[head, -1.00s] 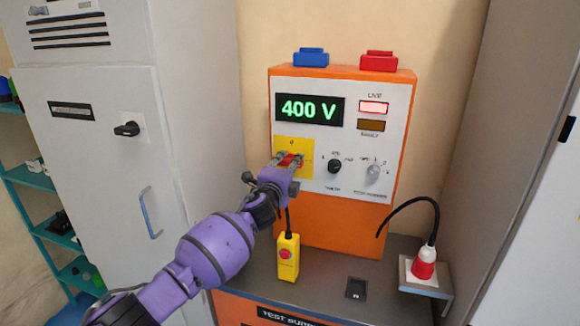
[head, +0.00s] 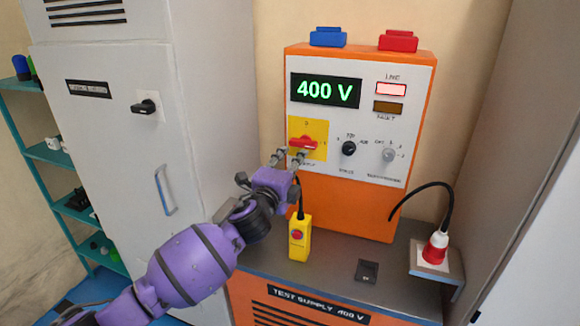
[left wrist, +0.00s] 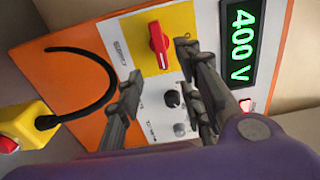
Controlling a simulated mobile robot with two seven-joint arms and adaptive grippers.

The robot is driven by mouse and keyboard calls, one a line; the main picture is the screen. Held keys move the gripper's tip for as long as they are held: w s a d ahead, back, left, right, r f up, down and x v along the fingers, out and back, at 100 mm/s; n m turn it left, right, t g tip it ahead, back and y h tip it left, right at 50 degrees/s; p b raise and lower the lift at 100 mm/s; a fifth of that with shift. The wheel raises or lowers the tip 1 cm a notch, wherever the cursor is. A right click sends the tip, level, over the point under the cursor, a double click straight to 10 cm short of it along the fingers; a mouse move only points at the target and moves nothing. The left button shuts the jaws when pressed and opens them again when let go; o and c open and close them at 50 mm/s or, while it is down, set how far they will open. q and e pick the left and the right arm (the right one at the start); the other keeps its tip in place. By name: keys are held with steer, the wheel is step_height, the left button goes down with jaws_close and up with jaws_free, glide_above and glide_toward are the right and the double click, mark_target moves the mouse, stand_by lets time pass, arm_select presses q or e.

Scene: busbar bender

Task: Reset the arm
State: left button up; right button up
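My left gripper (head: 289,156) is in front of the orange test supply unit (head: 345,215), just below the red rotary switch (head: 303,143) on its yellow plate (head: 318,128). In the left wrist view the two fingers of my left gripper (left wrist: 158,60) are spread apart with nothing between them. The red switch (left wrist: 158,45) shows beyond the fingertips, clear of them. In the head view its handle lies roughly level. The display (head: 325,90) reads 400 V and the pink-red lamp (head: 391,89) is lit. My right gripper is not seen.
A yellow pendant box with a red button (head: 299,237) stands below my left gripper. A red-and-white plug (head: 435,248) with a black cable is at the right. A grey cabinet (head: 120,190) stands close on the left, a grey panel on the right.

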arm_select(q)
steer(key=shift+s+a, duration=0.2)
steer(key=shift+s, duration=0.35)
